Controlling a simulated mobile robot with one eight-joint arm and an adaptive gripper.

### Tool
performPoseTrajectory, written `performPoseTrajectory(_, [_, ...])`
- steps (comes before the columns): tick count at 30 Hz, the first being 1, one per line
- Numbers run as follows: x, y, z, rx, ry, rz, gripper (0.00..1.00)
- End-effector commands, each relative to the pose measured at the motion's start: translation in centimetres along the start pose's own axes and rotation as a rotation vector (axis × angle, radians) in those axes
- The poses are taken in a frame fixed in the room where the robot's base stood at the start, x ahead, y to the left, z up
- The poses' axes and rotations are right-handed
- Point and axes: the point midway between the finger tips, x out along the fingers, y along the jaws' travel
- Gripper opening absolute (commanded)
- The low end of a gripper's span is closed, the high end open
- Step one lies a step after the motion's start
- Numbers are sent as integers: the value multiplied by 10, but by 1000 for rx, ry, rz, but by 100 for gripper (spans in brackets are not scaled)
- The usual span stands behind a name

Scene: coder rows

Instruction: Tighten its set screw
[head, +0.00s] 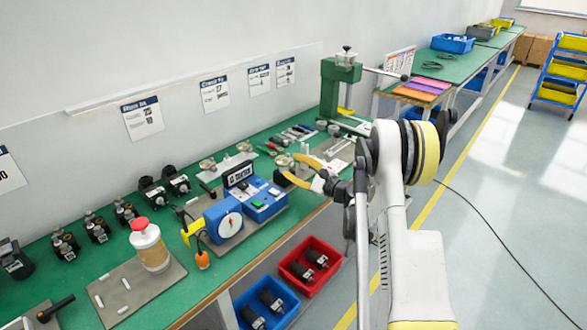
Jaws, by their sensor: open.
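My gripper (287,167) is open, with its two yellow-orange fingers over the green bench (85,258). A round metal part on a small base (283,160) lies at or near the fingertips; I cannot tell whether they touch it. Several black coder-like units (97,228) stand in a row along the wall side of the bench, and more (151,192) stand nearer the middle. No set screw can be made out at this size. A black-handled tool (55,308) lies at the near left, and small hand tools (295,133) lie near the press.
A blue tester (262,203) and a blue dial device (223,222) stand left of my gripper. A red-capped jar (149,247) stands on a grey plate. A green press (340,88) rises behind. Red (311,264) and blue (266,303) bins sit below the bench edge.

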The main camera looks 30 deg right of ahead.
Motion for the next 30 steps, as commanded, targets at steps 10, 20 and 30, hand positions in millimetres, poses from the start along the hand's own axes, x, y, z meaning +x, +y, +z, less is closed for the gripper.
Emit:
performPoseTrajectory(10, [0,0,0,0,0,0,0])
performPoseTrajectory(20, [0,0,0,100,0,0,0])
performPoseTrajectory(30, [0,0,0,163,0,0,0])
